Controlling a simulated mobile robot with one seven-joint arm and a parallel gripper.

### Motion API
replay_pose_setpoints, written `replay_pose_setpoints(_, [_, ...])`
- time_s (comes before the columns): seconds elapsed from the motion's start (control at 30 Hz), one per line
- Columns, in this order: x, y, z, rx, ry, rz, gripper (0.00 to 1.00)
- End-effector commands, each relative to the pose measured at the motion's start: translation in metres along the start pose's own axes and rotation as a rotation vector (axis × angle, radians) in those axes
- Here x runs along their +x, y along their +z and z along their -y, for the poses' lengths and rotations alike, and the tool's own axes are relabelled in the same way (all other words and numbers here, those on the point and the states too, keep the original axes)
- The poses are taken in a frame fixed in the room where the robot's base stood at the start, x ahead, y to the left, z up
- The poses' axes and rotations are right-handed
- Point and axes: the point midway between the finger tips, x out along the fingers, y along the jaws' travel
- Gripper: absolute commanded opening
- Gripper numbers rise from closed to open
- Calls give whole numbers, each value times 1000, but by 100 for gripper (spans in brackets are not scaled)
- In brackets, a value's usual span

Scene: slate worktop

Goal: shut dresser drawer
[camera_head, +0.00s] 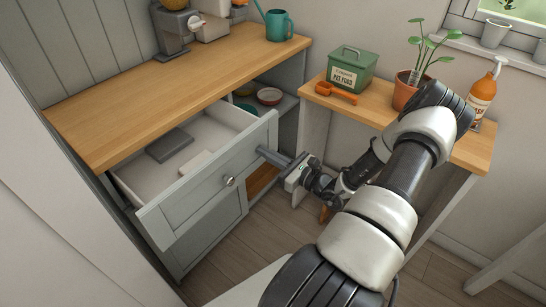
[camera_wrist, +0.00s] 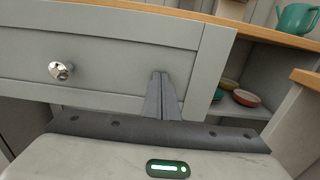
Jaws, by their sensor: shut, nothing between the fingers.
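The dresser drawer (camera_head: 200,190) is pulled well out from under the wooden top, with its grey front facing me. Its round metal knob (camera_head: 229,181) is in the middle of the front. A dark grey flat item (camera_head: 169,145) and a lighter item (camera_head: 196,162) lie inside. My gripper (camera_head: 263,151) is shut and empty, with its fingertips at the right part of the drawer front. In the wrist view the shut fingers (camera_wrist: 159,80) point at the front panel (camera_wrist: 120,62), right of the knob (camera_wrist: 61,70). I cannot tell whether they touch it.
Right of the drawer, an open shelf holds a red bowl (camera_head: 269,96). A teal watering can (camera_head: 279,25) stands on the dresser top (camera_head: 170,95).

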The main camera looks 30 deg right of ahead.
Motion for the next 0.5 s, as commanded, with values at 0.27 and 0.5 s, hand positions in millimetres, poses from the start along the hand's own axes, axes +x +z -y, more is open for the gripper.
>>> replay_pose_setpoints(0.27, [71, 0, -2, -1, 6, 2, 0])
replay_pose_setpoints(0.5, [130, -1, -2, -2, 5, 1, 0])
